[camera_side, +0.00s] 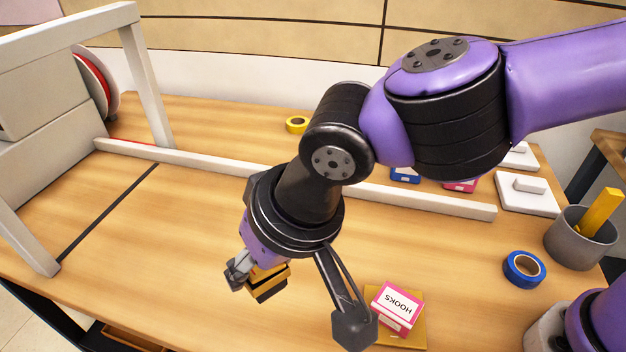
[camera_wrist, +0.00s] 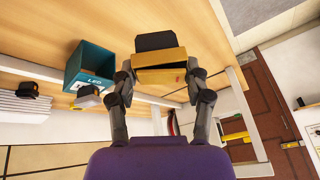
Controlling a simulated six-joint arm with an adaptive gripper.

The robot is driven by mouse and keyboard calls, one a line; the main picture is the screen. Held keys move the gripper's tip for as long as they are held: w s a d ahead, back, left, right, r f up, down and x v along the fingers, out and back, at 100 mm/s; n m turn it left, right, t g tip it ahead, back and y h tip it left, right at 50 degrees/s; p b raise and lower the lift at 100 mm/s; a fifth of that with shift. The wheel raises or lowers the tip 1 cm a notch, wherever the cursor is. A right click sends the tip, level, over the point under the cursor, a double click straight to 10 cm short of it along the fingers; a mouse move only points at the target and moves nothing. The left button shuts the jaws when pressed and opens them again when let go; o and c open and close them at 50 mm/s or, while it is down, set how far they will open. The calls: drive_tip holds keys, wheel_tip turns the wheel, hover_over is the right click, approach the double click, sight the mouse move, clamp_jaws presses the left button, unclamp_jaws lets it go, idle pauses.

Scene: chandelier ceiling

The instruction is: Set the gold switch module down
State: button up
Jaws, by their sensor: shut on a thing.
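The gold switch module (camera_wrist: 160,76), a small gold block with a black part (camera_wrist: 155,41), is held between the two fingers of my gripper (camera_wrist: 160,70) in the wrist view. In the side view the gold switch module (camera_side: 268,276) shows low at the middle left, partly hidden by my gripper (camera_side: 254,270). It is over the bare wooden table (camera_side: 130,235), left of the pink HOOKS box. I cannot tell whether it touches the table.
The pink HOOKS box (camera_side: 397,304) sits on a tan pad (camera_side: 412,332). Blue tape (camera_side: 524,268) and a grey cup (camera_side: 580,240) stand at right. A pale rail (camera_side: 210,164) crosses the table behind. A teal LED box (camera_wrist: 90,65) shows in the wrist view.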

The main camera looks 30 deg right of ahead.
drive_tip(key=s+d+m+h, duration=0.35)
drive_tip(key=d+m, duration=0.65)
drive_tip(key=d, duration=0.5)
drive_tip(key=shift+m+h, duration=0.45)
drive_tip(key=shift+m, duration=0.05)
drive_tip(key=w+d+f, duration=0.2)
drive_tip(key=d, duration=0.1)
drive_tip(key=w+d+f, duration=0.2)
drive_tip(key=w, duration=0.1)
drive_tip(key=w+d+f, duration=0.2)
drive_tip(key=w+d, duration=0.1)
drive_tip(key=shift+d+f, duration=0.25)
drive_tip(key=shift+d, duration=0.05)
drive_tip(key=shift+w+d+f, duration=0.1)
drive_tip(key=shift+f, duration=2)
drive_tip(key=o, duration=1.1)
drive_tip(key=shift+f, duration=0.15)
